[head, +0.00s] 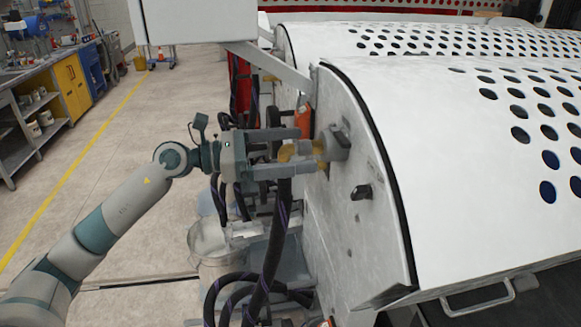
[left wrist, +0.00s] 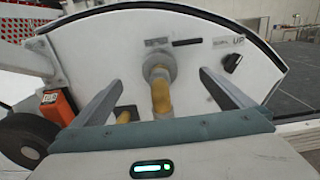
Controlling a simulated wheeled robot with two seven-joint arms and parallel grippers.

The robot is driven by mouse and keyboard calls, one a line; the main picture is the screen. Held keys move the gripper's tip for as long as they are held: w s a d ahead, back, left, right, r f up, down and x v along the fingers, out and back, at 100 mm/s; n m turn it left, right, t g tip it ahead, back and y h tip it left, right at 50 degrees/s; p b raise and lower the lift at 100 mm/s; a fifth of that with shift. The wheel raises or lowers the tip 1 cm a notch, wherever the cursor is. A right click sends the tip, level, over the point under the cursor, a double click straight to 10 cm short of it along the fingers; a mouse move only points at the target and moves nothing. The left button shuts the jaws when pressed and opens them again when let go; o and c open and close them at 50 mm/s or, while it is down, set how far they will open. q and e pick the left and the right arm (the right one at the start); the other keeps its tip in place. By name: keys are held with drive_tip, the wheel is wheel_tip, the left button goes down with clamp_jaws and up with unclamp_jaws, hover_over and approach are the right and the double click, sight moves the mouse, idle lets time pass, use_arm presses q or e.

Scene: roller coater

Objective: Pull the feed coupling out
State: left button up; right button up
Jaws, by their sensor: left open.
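The feed coupling is a brass-yellow elbow (head: 290,152) with a grey collar on the white end plate of the roller coater. It also shows in the left wrist view, with the yellow elbow (left wrist: 161,97) below the round grey collar (left wrist: 158,66). My left gripper (head: 308,152) is open, its fingers on either side of the coupling and pointing at the plate. In the left wrist view the left gripper (left wrist: 162,72) has visible gaps between both fingers and the coupling. A black hose (head: 279,225) hangs below the elbow. My right gripper is not in view.
A black knob (head: 362,192) sits on the end plate right of the coupling. An orange box (left wrist: 57,107) is to the left. A bucket (head: 217,250) and coiled hoses stand below the gripper. The floor to the left is open, with a workbench (head: 50,85) beyond.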

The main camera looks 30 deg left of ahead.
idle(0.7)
use_arm(q)
drive_tip(key=shift+c, duration=0.3)
clamp_jaws()
drive_tip(key=shift+b, duration=0.3)
